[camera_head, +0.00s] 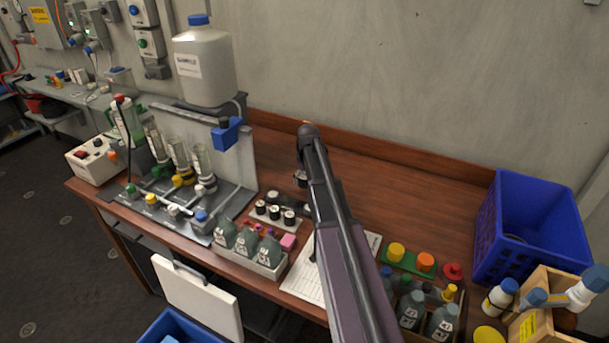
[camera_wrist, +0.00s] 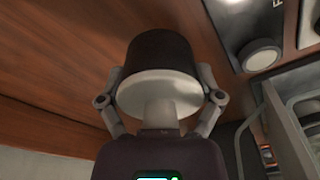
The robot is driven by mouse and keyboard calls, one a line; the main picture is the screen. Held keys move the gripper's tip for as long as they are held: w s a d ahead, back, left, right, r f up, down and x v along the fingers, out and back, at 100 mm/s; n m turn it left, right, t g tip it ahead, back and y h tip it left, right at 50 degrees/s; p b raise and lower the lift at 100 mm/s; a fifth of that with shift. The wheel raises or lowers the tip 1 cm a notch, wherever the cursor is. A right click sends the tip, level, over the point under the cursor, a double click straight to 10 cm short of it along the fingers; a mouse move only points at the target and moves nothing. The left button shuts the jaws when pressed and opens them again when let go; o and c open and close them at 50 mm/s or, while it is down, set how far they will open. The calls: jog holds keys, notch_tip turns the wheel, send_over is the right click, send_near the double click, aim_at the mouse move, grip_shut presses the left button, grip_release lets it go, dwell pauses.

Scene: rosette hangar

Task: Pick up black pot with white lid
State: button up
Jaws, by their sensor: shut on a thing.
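My gripper (camera_wrist: 163,84) is shut on a black pot with a white lid (camera_wrist: 160,55) in the wrist view. Its two fingers press on opposite sides of the pot near the pale lid (camera_wrist: 158,95). Brown wood shows behind the pot. In the head view my arm crosses the wooden bench and hides most of the gripper and the held pot. Several more black pots with white lids (camera_head: 275,211) stand in a pale rack to the left of my arm.
Grey-green bottles (camera_head: 246,245) stand in a white tray at the bench front. A rig with clear cylinders (camera_head: 178,158) is at left. A blue bin (camera_head: 532,225) and a wooden crate (camera_head: 550,288) are at right. The rear bench is clear.

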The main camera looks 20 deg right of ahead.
jog(key=s+a, duration=0.1)
jog(key=s, duration=0.3)
jog(key=s+a+r, duration=0.1)
jog(key=s, duration=0.3)
jog(key=s+a+p, duration=0.1)
jog(key=s+a, duration=0.1)
jog(key=s, duration=0.3)
jog(key=shift+s+a+r, duration=0.1)
jog(key=shift+r, duration=0.05)
jog(key=shift+r, duration=0.1)
